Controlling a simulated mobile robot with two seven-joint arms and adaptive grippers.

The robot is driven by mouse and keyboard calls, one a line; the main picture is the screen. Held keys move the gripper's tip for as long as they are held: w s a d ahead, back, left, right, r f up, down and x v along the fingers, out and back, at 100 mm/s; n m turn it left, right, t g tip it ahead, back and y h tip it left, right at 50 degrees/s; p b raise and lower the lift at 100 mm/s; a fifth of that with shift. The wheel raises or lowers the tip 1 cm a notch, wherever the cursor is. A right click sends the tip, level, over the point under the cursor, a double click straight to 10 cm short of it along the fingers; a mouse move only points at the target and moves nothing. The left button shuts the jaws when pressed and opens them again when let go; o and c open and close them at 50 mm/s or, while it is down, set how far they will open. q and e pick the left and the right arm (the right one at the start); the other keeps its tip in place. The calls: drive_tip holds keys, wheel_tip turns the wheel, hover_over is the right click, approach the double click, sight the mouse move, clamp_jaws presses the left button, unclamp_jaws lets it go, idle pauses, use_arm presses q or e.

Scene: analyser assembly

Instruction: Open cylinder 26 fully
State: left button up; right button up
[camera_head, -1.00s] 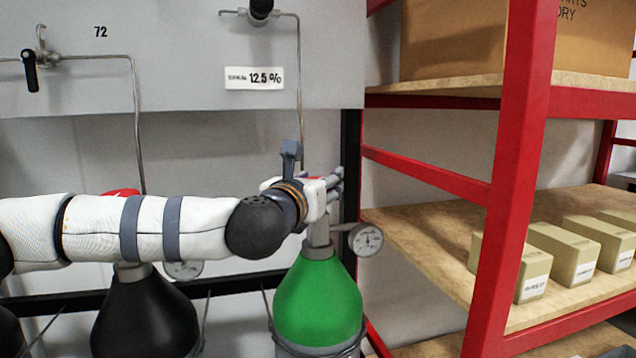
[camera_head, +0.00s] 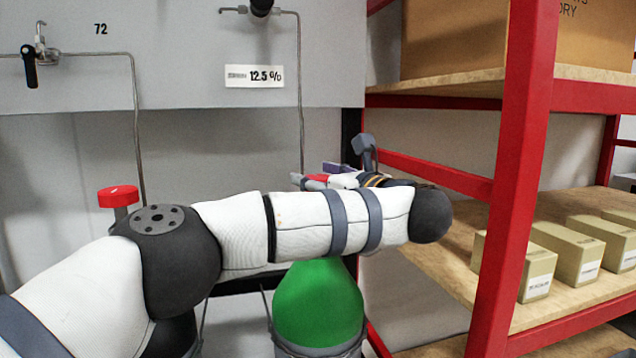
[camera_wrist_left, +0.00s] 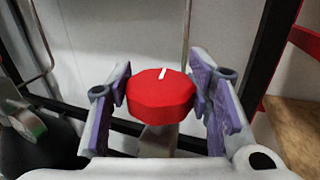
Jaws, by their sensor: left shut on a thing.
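The green cylinder (camera_head: 318,305) stands upright at the middle, its neck and gauge hidden behind my left arm. Its red valve knob (camera_head: 316,180) shows only in part above my forearm. In the left wrist view the knob (camera_wrist_left: 160,97) is a faceted red disc with a white line on top, pointing away and slightly right. My left gripper (camera_head: 312,181) reaches it from the right. In the wrist view its purple-padded fingers (camera_wrist_left: 163,100) are shut on opposite sides of the knob. No number 26 is readable. My right gripper is not in view.
A red-framed shelf (camera_head: 515,190) with several small boxes (camera_head: 560,250) stands close on the right. Another red knob (camera_head: 118,196) shows at left behind my arm. A grey wall panel with a 12.5% label (camera_head: 254,76) and thin pipes (camera_head: 300,90) is behind.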

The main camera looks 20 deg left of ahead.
use_arm(q)
drive_tip(key=shift+w+d+n+g+y+b, duration=0.1)
drive_tip(key=shift+n+g+y+b, duration=0.55)
drive_tip(key=shift+g, duration=0.25)
drive_tip(key=shift+n+g, duration=0.35)
drive_tip(key=shift+g, duration=0.05)
drive_tip(key=shift+r+y+b, duration=0.1)
drive_tip(key=shift+y+b, duration=0.15)
drive_tip(key=shift+b, duration=0.05)
drive_tip(key=o, duration=1.2)
drive_tip(key=shift+g, duration=0.3)
drive_tip(key=shift+c, duration=0.2)
drive_tip(key=v, duration=0.7)
drive_tip(key=shift+s+d, duration=0.15)
drive_tip(key=shift+s, duration=0.1)
